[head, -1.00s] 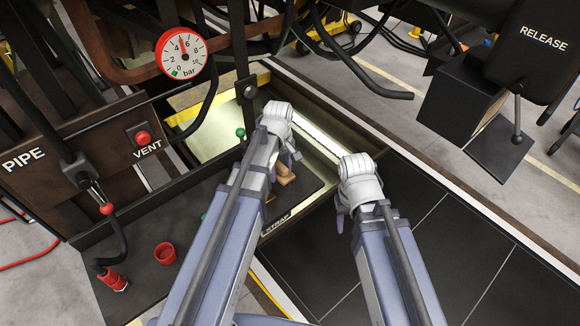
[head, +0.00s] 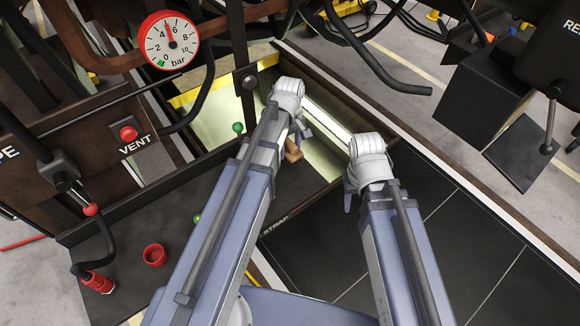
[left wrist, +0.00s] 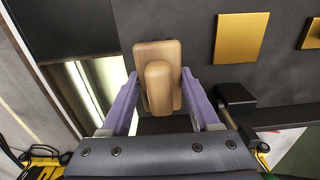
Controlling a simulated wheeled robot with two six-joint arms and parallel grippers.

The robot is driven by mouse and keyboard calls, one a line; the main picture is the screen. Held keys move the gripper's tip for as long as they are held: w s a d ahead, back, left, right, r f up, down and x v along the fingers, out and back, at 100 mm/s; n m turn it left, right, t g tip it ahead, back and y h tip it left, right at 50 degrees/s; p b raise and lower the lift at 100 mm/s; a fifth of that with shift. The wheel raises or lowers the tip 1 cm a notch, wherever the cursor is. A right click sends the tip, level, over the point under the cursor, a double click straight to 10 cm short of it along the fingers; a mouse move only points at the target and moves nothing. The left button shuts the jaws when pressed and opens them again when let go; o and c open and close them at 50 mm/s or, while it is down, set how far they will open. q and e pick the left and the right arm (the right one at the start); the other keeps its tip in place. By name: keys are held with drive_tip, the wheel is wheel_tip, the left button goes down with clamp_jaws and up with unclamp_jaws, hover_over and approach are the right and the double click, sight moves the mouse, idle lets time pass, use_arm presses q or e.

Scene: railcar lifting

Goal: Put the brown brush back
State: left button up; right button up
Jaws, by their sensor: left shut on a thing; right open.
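The brown brush (left wrist: 158,85) is a light wooden block with a rounded handle. In the left wrist view it sits between the two purple fingers of my left gripper (left wrist: 157,105), which is shut on it. In the head view only a small part of the brush (head: 293,152) shows beside my left gripper (head: 298,140), above the dark shelf; the rest is hidden by my arm. My right gripper (head: 350,195) is open and apart from the brush, over the dark floor panels to the right; its fingers are mostly hidden by its wrist.
A pressure gauge (head: 169,41), a VENT button (head: 128,133) and a red hose coupling (head: 98,282) are on the left. A red cup (head: 155,254) stands on the dark shelf. A green ball knob (head: 238,127) is near my left arm. Brass plates (left wrist: 240,38) show in the left wrist view.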

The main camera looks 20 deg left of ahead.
sight(290, 143)
use_arm(q)
drive_tip(key=shift+f+b, duration=3.55)
drive_tip(key=shift+f, duration=0.6)
drive_tip(key=shift+r, duration=0.15)
drive_tip(key=shift+c, duration=0.6)
drive_tip(key=o, duration=1.3)
wheel_tip(290, 143, up, 12)
drive_tip(key=p, duration=1.2)
drive_tip(key=s+d+m, duration=0.3)
drive_tip(key=s+m, duration=0.1)
drive_tip(key=s+d+m, duration=0.4)
drive_tip(key=s+m, duration=0.1)
drive_tip(key=s+d+m+y, duration=0.1)
drive_tip(key=s+d+m, duration=0.2)
drive_tip(key=s+m, duration=0.2)
drive_tip(key=shift+s+d, duration=0.2)
drive_tip(key=shift+d, duration=0.05)
